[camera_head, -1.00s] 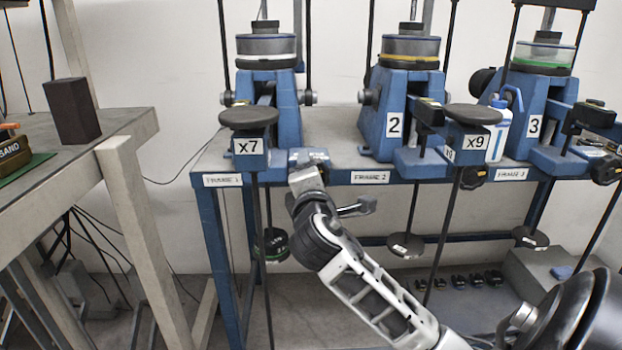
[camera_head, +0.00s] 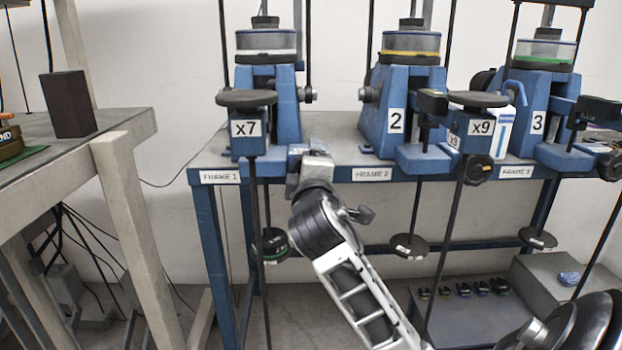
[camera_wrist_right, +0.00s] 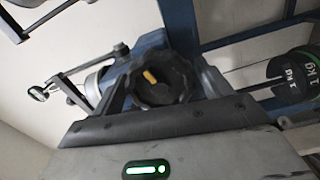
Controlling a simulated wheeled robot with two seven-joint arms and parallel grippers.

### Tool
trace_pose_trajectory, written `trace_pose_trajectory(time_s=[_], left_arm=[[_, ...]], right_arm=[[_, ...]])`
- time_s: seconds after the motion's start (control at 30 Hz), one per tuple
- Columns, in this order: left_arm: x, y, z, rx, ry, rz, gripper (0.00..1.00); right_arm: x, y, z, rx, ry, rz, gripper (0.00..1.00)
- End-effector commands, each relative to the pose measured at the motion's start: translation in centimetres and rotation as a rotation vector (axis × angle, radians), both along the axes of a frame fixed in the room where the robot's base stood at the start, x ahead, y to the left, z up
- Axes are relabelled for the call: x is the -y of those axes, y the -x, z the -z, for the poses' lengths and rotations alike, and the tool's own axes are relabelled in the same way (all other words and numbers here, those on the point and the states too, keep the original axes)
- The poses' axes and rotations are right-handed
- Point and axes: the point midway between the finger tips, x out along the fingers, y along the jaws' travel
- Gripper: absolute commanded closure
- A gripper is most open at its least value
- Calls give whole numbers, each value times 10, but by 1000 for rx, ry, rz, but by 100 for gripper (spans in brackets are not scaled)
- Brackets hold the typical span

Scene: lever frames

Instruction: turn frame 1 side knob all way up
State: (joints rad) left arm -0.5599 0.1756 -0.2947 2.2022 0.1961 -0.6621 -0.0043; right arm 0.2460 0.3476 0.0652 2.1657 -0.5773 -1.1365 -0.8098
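Frame 1 is the blue lever frame with the x7 label (camera_head: 245,128) at the left of the bench. In the right wrist view, its black lobed side knob (camera_wrist_right: 165,82) has a yellow mark pointing up and left. The knob is just beyond the dark edge of my right gripper. In the head view, my right gripper (camera_head: 316,165) is beside the right side of frame 1's front part, and the knob is hidden behind it. The fingertips cannot be made out, so its opening and any contact are unclear. My left gripper is out of view.
Black 1 kg weights (camera_wrist_right: 295,75) hang under frame 1's lever; the hanging stack (camera_head: 270,244) also shows in the head view. Frame 2 (camera_head: 397,122) and frame 3 (camera_head: 537,122) stand farther right. A side table (camera_head: 120,125) stands at the left.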

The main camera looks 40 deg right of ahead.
Motion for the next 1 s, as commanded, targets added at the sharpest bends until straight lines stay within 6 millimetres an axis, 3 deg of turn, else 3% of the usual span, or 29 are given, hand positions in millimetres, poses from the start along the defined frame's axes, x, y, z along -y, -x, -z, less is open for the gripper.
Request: trace_pose_trajectory(time_s=[0.33,0.8,1.0], left_arm=[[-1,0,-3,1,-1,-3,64],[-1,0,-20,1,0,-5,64],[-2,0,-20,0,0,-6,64]], right_arm=[[-3,2,-1,-7,6,-2,18],[-37,42,-1,-8,6,-4,18],[-40,47,0,-8,7,-2,18]])
